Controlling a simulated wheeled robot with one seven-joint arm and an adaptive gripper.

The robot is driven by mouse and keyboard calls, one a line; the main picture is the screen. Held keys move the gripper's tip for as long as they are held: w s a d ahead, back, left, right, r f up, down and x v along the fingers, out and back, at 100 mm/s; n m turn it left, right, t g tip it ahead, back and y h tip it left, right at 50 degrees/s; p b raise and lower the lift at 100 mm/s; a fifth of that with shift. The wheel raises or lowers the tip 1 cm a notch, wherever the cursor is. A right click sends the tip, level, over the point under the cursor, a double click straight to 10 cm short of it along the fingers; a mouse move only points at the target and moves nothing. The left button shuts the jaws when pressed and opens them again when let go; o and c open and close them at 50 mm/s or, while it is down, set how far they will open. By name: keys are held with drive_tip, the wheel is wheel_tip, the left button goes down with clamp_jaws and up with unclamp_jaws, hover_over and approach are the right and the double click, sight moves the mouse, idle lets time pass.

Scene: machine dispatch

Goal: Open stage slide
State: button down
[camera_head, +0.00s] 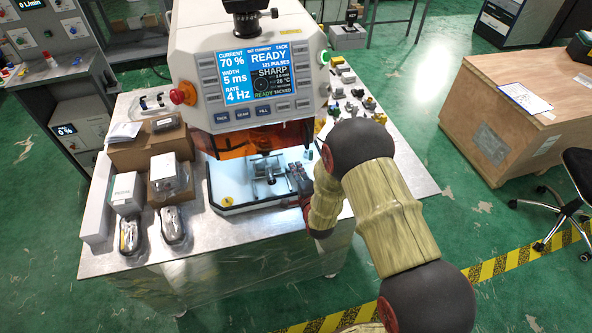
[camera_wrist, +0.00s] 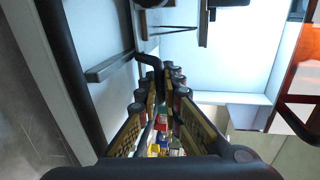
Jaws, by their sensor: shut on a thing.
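The white machine (camera_head: 250,60) has an open work bay with an orange shield (camera_head: 255,138) over it. Inside, a metal stage (camera_head: 262,170) sits on the pale bay floor. My gripper (camera_head: 297,180) reaches in at the bay's right side, beside the stage. In the wrist view, my gripper's (camera_wrist: 163,80) fingers converge on a dark curved piece (camera_wrist: 148,60), which looks like a handle. The exact contact is partly hidden by the fingertips. A grey bar (camera_wrist: 110,66) lies just left of the fingertips.
Left of the bay stand cardboard boxes (camera_head: 150,150) and clear packages (camera_head: 172,225) on the metal table (camera_head: 240,243). Several small parts (camera_head: 345,90) lie right of the machine. A red button (camera_head: 182,93) sticks out at its left. A wooden crate (camera_head: 500,120) stands farther right.

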drive_tip(key=shift+s+f, duration=0.1)
idle(0.4)
drive_tip(key=f+v, duration=0.1)
drive_tip(key=v, duration=0.4)
drive_tip(key=f+b+v, duration=0.1)
drive_tip(key=v, duration=0.4)
drive_tip(key=f+b+v, duration=0.1)
drive_tip(key=v, duration=0.4)
drive_tip(key=shift+s+d, duration=0.2)
drive_tip(key=shift+s, duration=0.2)
drive_tip(key=c, duration=2.2)
unclamp_jaws()
drive_tip(key=shift+c, duration=0.2)
drive_tip(key=v, duration=1.2)
drive_tip(key=shift+w, duration=0.1)
